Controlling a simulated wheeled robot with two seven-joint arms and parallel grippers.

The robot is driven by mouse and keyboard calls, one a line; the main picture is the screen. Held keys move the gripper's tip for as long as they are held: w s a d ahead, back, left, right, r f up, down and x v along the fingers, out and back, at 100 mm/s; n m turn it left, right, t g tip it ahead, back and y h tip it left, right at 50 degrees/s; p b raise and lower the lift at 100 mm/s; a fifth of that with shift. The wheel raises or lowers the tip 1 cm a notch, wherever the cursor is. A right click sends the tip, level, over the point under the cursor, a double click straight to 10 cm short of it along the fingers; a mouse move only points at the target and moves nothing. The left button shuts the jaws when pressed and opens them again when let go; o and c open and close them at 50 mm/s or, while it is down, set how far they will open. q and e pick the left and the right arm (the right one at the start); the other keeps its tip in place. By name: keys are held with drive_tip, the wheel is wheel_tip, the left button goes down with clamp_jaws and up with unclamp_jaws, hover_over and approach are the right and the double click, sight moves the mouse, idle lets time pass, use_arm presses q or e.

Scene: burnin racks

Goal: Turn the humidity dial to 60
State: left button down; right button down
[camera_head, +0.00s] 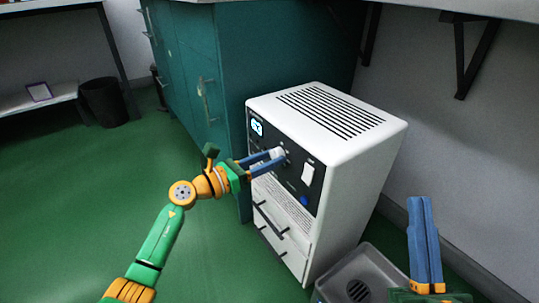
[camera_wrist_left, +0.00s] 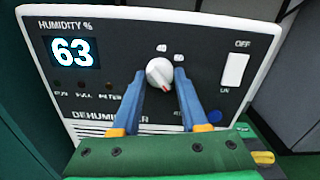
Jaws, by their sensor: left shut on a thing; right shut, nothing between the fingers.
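The white humidity dial (camera_wrist_left: 159,71) is on the dark front panel of the white dehumidifier (camera_head: 345,150). Its red mark points to the lower right in the left wrist view. The display (camera_wrist_left: 73,51) under "HUMIDITY %" reads 63; it is small in the head view (camera_head: 257,127). My left gripper (camera_head: 276,157) is shut on the dial, one blue finger on each side; it also shows in the left wrist view (camera_wrist_left: 160,80). My right gripper (camera_head: 420,200) is shut and empty, pointing up at the lower right, away from the dial.
A white OFF switch (camera_wrist_left: 235,69) and a blue button (camera_wrist_left: 214,116) are right of the dial. A teal cabinet (camera_head: 225,70) is behind.

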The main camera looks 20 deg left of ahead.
drive_tip(key=w+d+f+m+g+h+p, duration=0.1)
drive_tip(key=w+f+g+h, duration=0.1)
drive_tip(key=f+g, duration=0.45)
drive_tip(key=w+d+f+g+h+p, duration=0.15)
drive_tip(key=f+g, duration=0.25)
drive_tip(key=f, duration=0.6)
use_arm(q)
drive_tip(key=n+p, duration=0.2)
drive_tip(key=n, duration=0.6)
drive_tip(key=shift+p, duration=0.3)
use_arm(e)
drive_tip(key=s+d+f+g+h, duration=0.1)
drive_tip(key=s+d+f+g, duration=0.1)
drive_tip(key=s+f+g, duration=0.3)
drive_tip(key=s+d+f+m+g+h, duration=0.1)
drive_tip(key=s+f+g, duration=0.4)
drive_tip(key=s, duration=0.5)
wheel_tip(320, 180, down, 3)
drive_tip(key=shift+d+r+h, duration=0.1)
drive_tip(key=shift+d+h, duration=0.25)
drive_tip(key=shift+h, duration=0.4)
drive_tip(key=shift+g, duration=0.25)
use_arm(q)
drive_tip(key=shift+c, duration=2.2)
unclamp_jaws()
